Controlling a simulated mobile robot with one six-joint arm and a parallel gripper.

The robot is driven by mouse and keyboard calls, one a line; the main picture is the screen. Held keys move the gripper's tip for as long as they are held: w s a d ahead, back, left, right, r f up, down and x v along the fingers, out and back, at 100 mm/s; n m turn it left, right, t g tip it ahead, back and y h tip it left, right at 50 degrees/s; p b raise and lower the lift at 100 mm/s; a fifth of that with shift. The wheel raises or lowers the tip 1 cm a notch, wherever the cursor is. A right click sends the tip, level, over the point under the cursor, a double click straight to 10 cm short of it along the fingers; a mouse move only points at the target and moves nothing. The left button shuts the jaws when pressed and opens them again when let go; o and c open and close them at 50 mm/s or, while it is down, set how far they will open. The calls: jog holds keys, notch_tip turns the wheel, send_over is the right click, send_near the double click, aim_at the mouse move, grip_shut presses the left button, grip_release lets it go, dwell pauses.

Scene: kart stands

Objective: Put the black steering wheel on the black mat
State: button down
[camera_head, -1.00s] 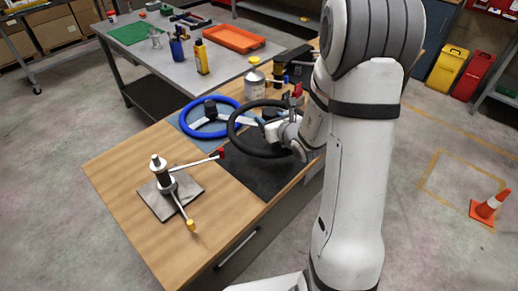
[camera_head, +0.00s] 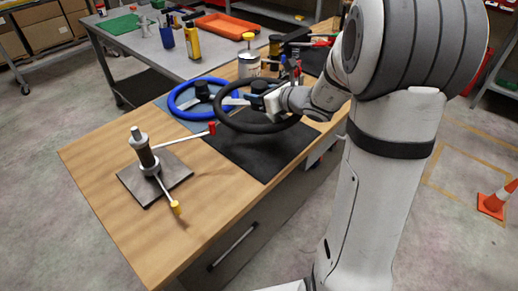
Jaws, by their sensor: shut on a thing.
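The black steering wheel (camera_head: 232,125) is held by my gripper (camera_head: 268,101) above the bench, over the back part of the black mat (camera_head: 262,148). My gripper is shut on the wheel near its hub, though the fingertips are small and partly hidden. The wheel looks close to level; its exact height above the mat is hard to tell. The black mat lies flat on the wooden bench, its front part bare and its back part hidden by the wheel and my arm.
A blue steering wheel (camera_head: 176,109) lies on a blue-grey mat just left of the black wheel. A metal stand with red- and yellow-tipped rods (camera_head: 146,158) is at the bench's left. A can with a yellow lid (camera_head: 249,65) stands behind.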

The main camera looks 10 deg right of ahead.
jog(key=shift+s+d+f+n+b, duration=0.1)
jog(key=shift+d+f+n+b, duration=0.15)
jog(key=shift+f+b, duration=1.2)
jog(key=shift+f, duration=3.85)
jog(key=shift+f, duration=0.15)
jog(key=c, duration=0.7)
grip_release()
jog(key=shift+s, duration=0.1)
